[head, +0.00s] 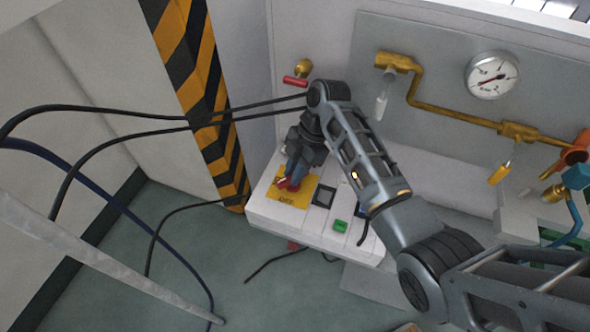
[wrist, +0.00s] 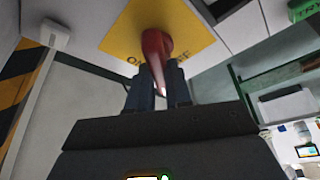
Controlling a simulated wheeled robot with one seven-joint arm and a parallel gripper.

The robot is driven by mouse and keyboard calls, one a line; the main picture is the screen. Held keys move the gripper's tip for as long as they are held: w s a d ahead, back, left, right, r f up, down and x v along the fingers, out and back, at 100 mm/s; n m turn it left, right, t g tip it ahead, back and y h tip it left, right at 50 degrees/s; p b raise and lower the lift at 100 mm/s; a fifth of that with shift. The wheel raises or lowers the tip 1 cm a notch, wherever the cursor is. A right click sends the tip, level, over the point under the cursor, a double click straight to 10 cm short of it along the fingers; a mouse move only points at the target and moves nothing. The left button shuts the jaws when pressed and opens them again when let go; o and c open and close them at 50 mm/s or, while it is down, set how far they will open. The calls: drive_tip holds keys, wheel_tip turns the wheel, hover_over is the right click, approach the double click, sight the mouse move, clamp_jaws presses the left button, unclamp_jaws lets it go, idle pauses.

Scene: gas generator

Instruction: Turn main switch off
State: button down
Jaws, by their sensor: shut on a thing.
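The main switch is a red rotary handle (head: 288,184) on a yellow plate (head: 303,193) at the left end of a white control box (head: 275,213). In the wrist view the red handle (wrist: 156,50) stands out from the yellow plate (wrist: 195,30), its pale tip pointing toward my gripper. My gripper (head: 292,178) is over the plate with its fingers around the handle. In the wrist view the fingers (wrist: 160,92) sit on both sides of the handle, shut on it. They hide part of the handle and of the plate's lettering.
A dark square (head: 323,196) and a green button (head: 340,225) sit right of the plate. Behind are a red-handled valve (head: 296,80), brass pipe (head: 450,110) and pressure gauge (head: 492,75). A striped post (head: 200,80) stands at left. Black cables (head: 130,117) hang left of the box.

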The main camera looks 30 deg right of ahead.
drive_tip(key=shift+s+f, duration=0.15)
drive_tip(key=shift+f, duration=0.15)
drive_tip(key=c, duration=1.1)
unclamp_jaws()
drive_tip(key=shift+o, duration=0.3)
drive_tip(key=shift+r, duration=0.1)
drive_tip(key=shift+r, duration=0.1)
